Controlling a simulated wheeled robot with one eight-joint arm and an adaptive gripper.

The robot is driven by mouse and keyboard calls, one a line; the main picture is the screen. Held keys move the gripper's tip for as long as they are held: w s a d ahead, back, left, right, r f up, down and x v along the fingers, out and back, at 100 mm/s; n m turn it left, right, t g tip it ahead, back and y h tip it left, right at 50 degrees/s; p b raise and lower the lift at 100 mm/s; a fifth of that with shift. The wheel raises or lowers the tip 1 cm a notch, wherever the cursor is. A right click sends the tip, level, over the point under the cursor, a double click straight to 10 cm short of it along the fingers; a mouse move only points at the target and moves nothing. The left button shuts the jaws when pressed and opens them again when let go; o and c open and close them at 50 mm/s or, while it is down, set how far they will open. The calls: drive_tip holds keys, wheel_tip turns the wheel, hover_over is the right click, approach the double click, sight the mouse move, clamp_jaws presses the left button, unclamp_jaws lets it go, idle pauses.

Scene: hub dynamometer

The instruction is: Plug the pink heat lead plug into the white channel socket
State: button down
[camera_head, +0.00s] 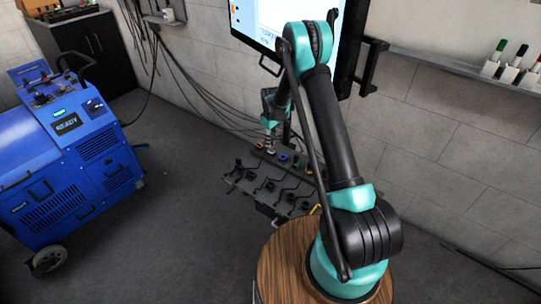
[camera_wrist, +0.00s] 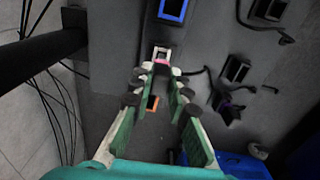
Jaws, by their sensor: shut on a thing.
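My gripper (camera_wrist: 161,75) reaches up the middle of the wrist view, its fingertips closed on the pink heat lead plug (camera_wrist: 161,69). Only a thin pink strip of the plug shows between the tips; the fingers hide the rest. The white channel socket (camera_wrist: 161,52), a white-rimmed opening in the dark panel, lies directly beyond the plug. Plug and socket look lined up and very close; I cannot tell whether the plug is inside. In the head view my gripper (camera_head: 269,140) points down at the panel's far left part, and the plug cannot be made out.
The dark panel (camera_head: 258,181) carries several sockets and black leads. In the wrist view a blue-rimmed socket (camera_wrist: 172,10), an orange-rimmed socket (camera_wrist: 152,103) and a purple plug (camera_wrist: 231,106) are nearby. A blue machine (camera_head: 70,150) stands left; a monitor (camera_head: 262,22) hangs behind.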

drive_tip(key=shift+f, duration=0.8)
drive_tip(key=c, duration=1.4)
unclamp_jaws()
drive_tip(key=shift+r, duration=0.1)
